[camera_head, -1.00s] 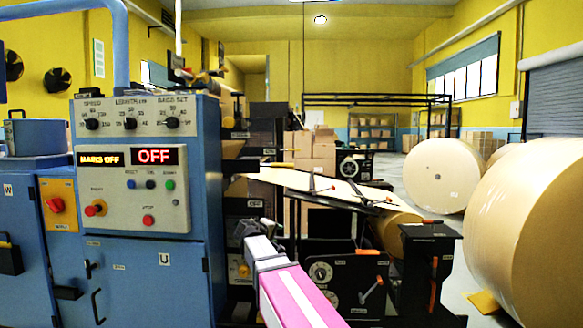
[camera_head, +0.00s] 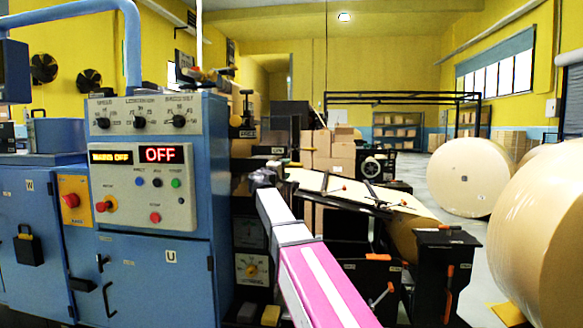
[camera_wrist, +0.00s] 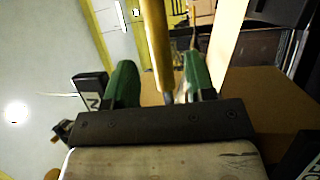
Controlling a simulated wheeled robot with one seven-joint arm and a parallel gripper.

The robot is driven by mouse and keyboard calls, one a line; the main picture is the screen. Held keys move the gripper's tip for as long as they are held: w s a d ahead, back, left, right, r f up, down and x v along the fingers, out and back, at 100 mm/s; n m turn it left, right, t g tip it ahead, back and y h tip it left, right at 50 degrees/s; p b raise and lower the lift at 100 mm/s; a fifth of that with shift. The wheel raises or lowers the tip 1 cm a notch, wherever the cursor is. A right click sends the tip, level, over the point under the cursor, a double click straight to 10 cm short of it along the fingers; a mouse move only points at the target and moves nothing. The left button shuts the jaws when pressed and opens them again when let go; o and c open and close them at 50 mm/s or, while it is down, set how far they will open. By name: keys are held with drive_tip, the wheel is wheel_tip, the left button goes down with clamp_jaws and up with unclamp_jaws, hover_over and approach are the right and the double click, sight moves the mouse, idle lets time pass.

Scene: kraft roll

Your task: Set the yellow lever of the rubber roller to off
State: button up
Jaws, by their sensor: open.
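My gripper (camera_wrist: 160,66) is open in the wrist view, its two green fingers apart. A yellow bar, apparently the lever (camera_wrist: 156,40), runs down between the fingers, closer to the right one. I cannot tell if it touches a finger. A black plate with a white letter N (camera_wrist: 92,98) is left of the fingers, and part of another lettered plate (camera_wrist: 310,170) shows at the lower right. In the head view my gripper (camera_head: 263,178) is small and dark, just below an ON plate (camera_head: 277,150); the lever cannot be made out clearly there.
The paper web (camera_head: 350,190) and black machine frames lie to the right. Large kraft rolls (camera_head: 545,235) stand at the far right. Cardboard boxes (camera_head: 330,150) are behind.

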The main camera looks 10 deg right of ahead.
sight(290, 166)
drive_tip(key=shift+x, duration=2.35)
clamp_jaws()
